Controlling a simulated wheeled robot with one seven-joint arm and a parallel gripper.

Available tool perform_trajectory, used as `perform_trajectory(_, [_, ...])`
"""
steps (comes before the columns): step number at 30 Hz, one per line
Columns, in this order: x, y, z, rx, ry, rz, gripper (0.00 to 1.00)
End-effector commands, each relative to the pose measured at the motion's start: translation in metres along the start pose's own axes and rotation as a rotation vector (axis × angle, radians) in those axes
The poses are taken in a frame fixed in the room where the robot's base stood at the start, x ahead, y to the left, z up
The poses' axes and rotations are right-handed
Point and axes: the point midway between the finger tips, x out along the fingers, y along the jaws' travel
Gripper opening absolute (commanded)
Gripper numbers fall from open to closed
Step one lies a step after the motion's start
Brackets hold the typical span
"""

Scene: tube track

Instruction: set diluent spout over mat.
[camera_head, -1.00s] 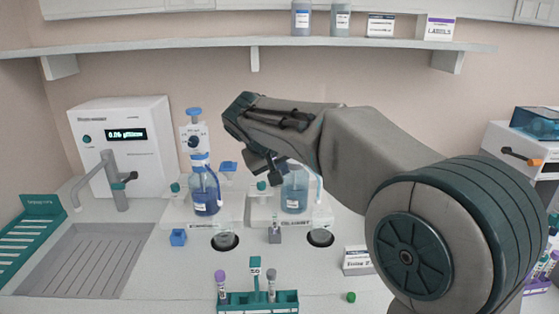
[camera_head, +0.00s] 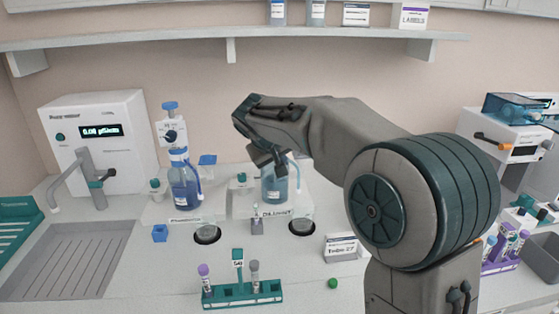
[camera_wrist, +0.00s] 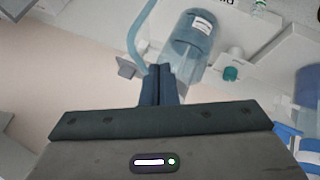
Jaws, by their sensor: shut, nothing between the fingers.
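The diluent bottle (camera_head: 272,187) stands on its pale labelled base (camera_head: 245,205), partly hidden behind my gripper. A pale blue tube, which seems to be its spout (camera_head: 298,175), hangs at the bottle's right side. My gripper (camera_head: 274,164) is over the top of the bottle, its fingers closed and empty. In the wrist view the shut fingers (camera_wrist: 160,85) overlap the bottle (camera_wrist: 185,45), with the pale blue tube (camera_wrist: 138,42) close on their left. I cannot tell if they touch it. The dark round mat (camera_head: 301,232) lies in front of the diluent base, with a clear vessel on or behind it.
A second bottle (camera_head: 185,188) with a blue pump stands left, with another dark mat (camera_head: 207,237) in front.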

Motion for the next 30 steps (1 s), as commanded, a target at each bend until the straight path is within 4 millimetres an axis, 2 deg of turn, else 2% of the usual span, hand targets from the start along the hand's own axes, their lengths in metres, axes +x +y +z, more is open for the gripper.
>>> perform_trajectory(6, [0.007, 0.014, 0.003, 0.002, 0.002, 0.000, 0.00])
perform_trajectory(12, [0.007, 0.015, 0.003, 0.001, 0.000, 0.000, 0.00])
perform_trajectory(30, [0.001, -0.001, -0.001, 0.000, 0.001, 0.000, 0.00])
